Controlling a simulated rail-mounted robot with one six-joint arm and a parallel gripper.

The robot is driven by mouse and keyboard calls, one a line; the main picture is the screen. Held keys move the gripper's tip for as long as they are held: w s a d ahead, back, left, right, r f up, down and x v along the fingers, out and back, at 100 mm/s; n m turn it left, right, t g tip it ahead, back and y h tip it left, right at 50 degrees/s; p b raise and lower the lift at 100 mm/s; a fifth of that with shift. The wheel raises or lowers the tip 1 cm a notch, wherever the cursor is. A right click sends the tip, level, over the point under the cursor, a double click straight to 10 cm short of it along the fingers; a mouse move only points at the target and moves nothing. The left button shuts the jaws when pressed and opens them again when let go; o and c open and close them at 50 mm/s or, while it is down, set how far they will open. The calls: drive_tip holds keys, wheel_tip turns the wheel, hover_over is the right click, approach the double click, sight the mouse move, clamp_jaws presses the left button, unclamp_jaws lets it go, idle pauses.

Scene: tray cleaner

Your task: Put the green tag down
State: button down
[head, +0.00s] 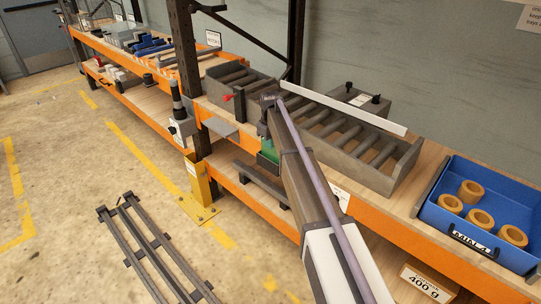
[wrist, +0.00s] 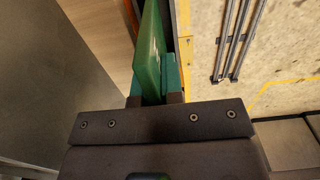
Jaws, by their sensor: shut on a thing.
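The green tag (wrist: 149,55) stands up from between the jaws of my gripper (wrist: 156,97) in the wrist view. My gripper is shut on it, and the jaws show only as short dark blocks at its base. In the head view a small patch of the green tag (head: 268,150) shows beside the end of my arm, in front of the orange shelf edge. My arm hides most of the gripper there. I cannot tell whether the tag touches anything beyond the jaws.
A grey roller tray (head: 400,172) lies on the wooden shelf behind my arm. A blue bin (head: 447,222) with several orange rings stands at the right. A small grey plate (head: 222,126) juts out left of my arm. A yellow post guard (head: 200,182) and floor rails (head: 150,245) stand lower left.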

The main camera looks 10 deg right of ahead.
wheel_tip(320, 180, down, 4)
drive_tip(key=shift+r+b, duration=0.15)
drive_tip(key=shift+b, duration=1.05)
drive_tip(key=shift+r, duration=0.35)
drive_tip(key=shift+f, duration=0.3)
drive_tip(key=c, duration=1.5)
unclamp_jaws()
drive_tip(key=shift+r, duration=0.1)
wheel_tip(320, 180, up, 13)
drive_tip(key=p, duration=1.3)
drive_tip(key=s+m, duration=0.2)
drive_tip(key=s, duration=1.1)
drive_tip(key=s+m, duration=0.2)
drive_tip(key=s, duration=1.2)
drive_tip(key=s+m, duration=0.3)
drive_tip(key=s, duration=1)
drive_tip(key=shift+s, duration=0.15)
